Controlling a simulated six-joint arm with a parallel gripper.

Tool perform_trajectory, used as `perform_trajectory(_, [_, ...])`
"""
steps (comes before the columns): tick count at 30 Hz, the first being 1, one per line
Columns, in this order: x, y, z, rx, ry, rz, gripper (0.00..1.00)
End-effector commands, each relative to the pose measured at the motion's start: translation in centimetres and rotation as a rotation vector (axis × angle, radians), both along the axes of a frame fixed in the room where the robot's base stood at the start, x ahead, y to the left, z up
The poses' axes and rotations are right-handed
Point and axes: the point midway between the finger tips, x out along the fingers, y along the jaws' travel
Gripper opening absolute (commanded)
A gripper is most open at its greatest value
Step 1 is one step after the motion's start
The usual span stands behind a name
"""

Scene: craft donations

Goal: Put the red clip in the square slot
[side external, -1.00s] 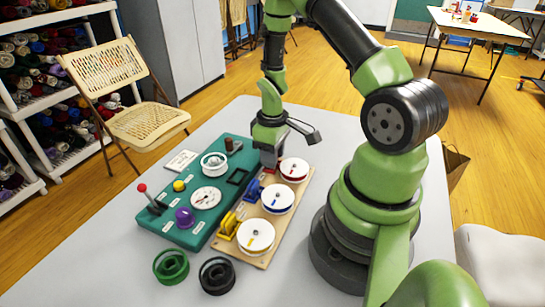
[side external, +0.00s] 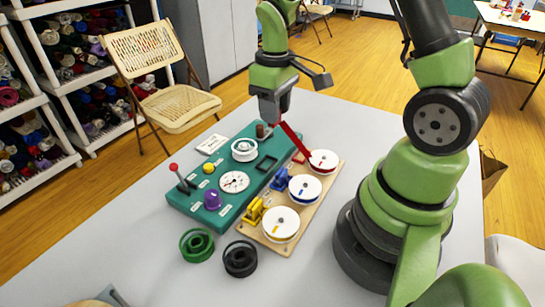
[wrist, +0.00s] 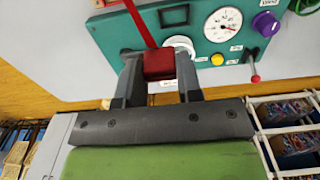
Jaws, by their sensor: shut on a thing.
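My gripper (side external: 270,112) is shut on the red clip, held above the back edge of the teal board. In the wrist view the red clip (wrist: 158,65) sits between the two fingers. A red strap (side external: 291,139) runs taut from it down to the white reel with red marking (side external: 323,159) on the wooden board. The square slot (side external: 267,164) is a dark square frame on the right part of the teal board (side external: 222,217). The slot looks empty, and my gripper is above and behind it.
Blue (side external: 281,180) and yellow (side external: 253,212) clips sit beside their white reels. The teal board also carries a white round part (side external: 244,149), a gauge (side external: 234,182), a purple knob (side external: 212,200) and a red-tipped lever (side external: 175,168). Green (side external: 197,244) and black (side external: 240,258) spools stand in front.

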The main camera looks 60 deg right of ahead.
Motion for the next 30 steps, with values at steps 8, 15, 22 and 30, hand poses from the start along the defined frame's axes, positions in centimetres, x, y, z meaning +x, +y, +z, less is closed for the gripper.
perform_trajectory(8, [0.7,2.2,-2.7,0.001,0.008,-0.002,0.11])
perform_trajectory(15, [0.7,2.1,-5.7,0.001,0.003,-0.002,0.11])
perform_trajectory(22, [0.7,2.1,-9.0,0.001,0.004,-0.002,0.11])
perform_trajectory(30, [0.8,2.1,-9.5,0.0,-0.001,-0.001,0.11])
